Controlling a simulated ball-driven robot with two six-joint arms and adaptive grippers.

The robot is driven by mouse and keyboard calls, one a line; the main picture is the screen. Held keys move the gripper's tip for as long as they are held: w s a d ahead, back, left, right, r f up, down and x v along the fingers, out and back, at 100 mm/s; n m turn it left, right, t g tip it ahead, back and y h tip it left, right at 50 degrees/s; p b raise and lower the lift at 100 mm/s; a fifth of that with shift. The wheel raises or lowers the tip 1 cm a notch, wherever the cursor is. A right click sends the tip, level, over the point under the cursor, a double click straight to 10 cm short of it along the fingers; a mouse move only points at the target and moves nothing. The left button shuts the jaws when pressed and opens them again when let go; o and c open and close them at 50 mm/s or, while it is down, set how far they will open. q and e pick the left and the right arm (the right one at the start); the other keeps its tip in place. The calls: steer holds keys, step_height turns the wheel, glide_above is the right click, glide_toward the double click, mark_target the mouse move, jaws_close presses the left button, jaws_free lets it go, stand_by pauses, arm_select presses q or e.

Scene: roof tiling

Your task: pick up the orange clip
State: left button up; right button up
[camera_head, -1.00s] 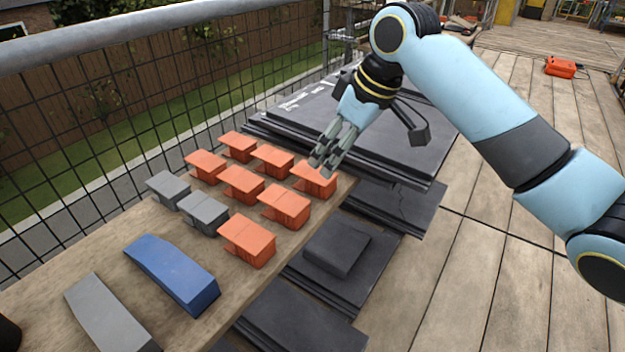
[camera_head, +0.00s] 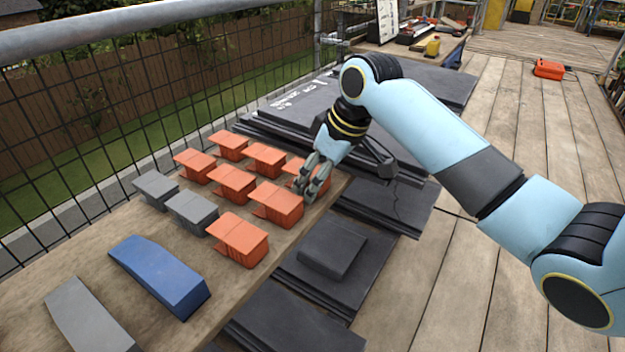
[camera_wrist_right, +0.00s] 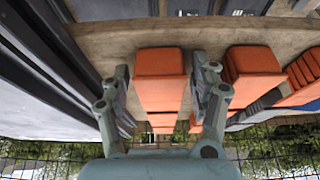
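Several orange clips stand in rows on a wooden plank (camera_head: 75,258). The orange clip (camera_head: 294,167) at the plank's far right corner is partly hidden behind my right gripper (camera_head: 307,188). In the right wrist view this orange clip (camera_wrist_right: 159,68) sits between the two fingers of the right gripper (camera_wrist_right: 160,88). The fingers stand open, one on each side of it, with narrow gaps showing. The clip rests on the plank. My left gripper is not in view.
Neighbouring orange clips (camera_head: 277,203) stand close by on the plank. Grey clips (camera_head: 192,211), a blue piece (camera_head: 160,274) and a grey piece (camera_head: 88,316) lie nearer. Dark slates (camera_head: 330,247) are stacked right of the plank. A mesh fence (camera_head: 130,120) runs along the left.

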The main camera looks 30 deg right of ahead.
mark_target(315, 171)
steer(key=c, duration=0.9)
steer(key=shift+o, duration=0.2)
steer(key=shift+r, duration=0.1)
steer(key=shift+r, duration=0.55)
steer(key=v, duration=0.1)
steer(key=p+v, duration=0.1)
steer(key=v, duration=0.1)
steer(key=shift+w+r+p, duration=0.15)
steer(key=shift+r+p, duration=0.15)
steer(key=shift+r, duration=0.1)
steer(key=s+d+r+p, duration=0.3)
steer(key=s+d+r, duration=0.2)
steer(key=s, duration=0.4)
steer(key=shift+s+r, duration=0.2)
steer(key=shift+r, duration=0.4)
steer(key=shift+d, duration=0.1)
